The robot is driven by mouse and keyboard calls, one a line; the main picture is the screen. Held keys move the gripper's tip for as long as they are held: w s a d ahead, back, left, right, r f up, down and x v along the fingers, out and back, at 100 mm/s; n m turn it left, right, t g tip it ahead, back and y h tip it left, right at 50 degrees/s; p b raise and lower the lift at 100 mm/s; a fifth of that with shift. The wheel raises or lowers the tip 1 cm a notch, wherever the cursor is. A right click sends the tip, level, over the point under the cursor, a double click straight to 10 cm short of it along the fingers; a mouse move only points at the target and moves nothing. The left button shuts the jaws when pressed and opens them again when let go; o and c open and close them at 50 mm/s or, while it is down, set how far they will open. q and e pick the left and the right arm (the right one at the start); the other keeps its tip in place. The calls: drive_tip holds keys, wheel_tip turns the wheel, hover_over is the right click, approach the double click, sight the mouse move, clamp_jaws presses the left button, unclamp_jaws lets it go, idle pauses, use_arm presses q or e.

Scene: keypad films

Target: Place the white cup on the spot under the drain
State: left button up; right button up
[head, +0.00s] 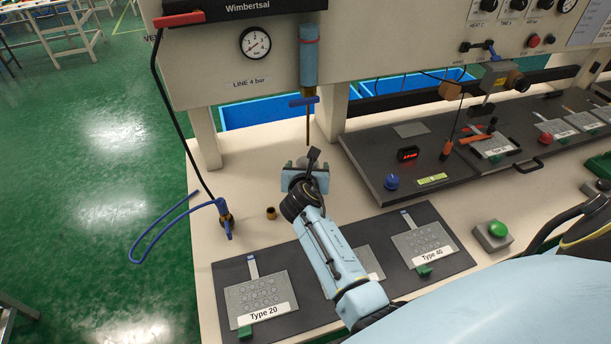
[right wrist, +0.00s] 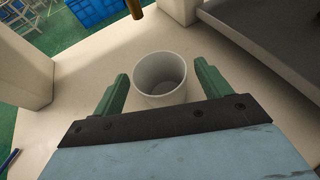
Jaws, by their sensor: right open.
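The white cup (right wrist: 160,80) stands upright on the bench in the right wrist view, between the two green fingers of my right gripper (right wrist: 161,72). The fingers are open, with a gap to the cup on each side. In the head view my right gripper (head: 304,176) is low over the bench and hides most of the cup. The drain (head: 308,128) is a thin brass pipe hanging below a blue cylinder (head: 309,58), just beyond the gripper. Its tip (right wrist: 136,10) shows beyond the cup in the right wrist view. The spot under it cannot be made out. My left gripper is out of view.
A small brass cup-like part (head: 271,213) and a blue-hosed tool (head: 227,221) are to the left. A dark mat (head: 315,316) with keypads lies in front. A dark raised panel (head: 372,160) stands to the right. Posts and blue bins (head: 262,112) are behind.

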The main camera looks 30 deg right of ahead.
drive_tip(key=p+v, duration=0.1)
drive_tip(key=v, duration=0.9)
drive_tip(key=shift+p, duration=0.4)
drive_tip(key=shift+s, duration=0.1)
idle(0.4)
